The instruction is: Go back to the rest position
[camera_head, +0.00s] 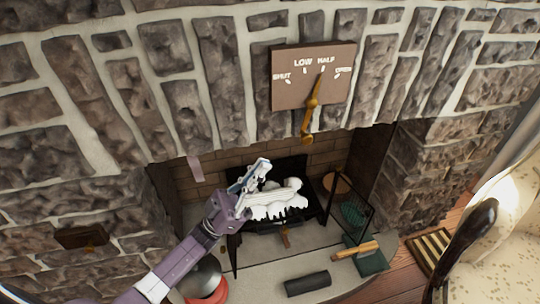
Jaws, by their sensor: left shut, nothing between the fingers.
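My left gripper (258,172) is in front of the fireplace opening, at the end of my arm that comes in from the lower left. Its fingers are shut with nothing between them and point up and to the right. A brown dial plate (290,92) on the stone wall above reads SHUT, LOW, HALF and OPEN. Its brass lever (312,102) points up near HALF, and its handle hangs below the plate. The gripper is below and left of the lever, apart from it. My right gripper does not show.
White logs (280,200) lie in the firebox behind the gripper. A dark mesh screen (350,195) stands to the right. A black cylinder (307,283) and a green box (372,264) are on the hearth. A patterned armchair (515,225) fills the lower right.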

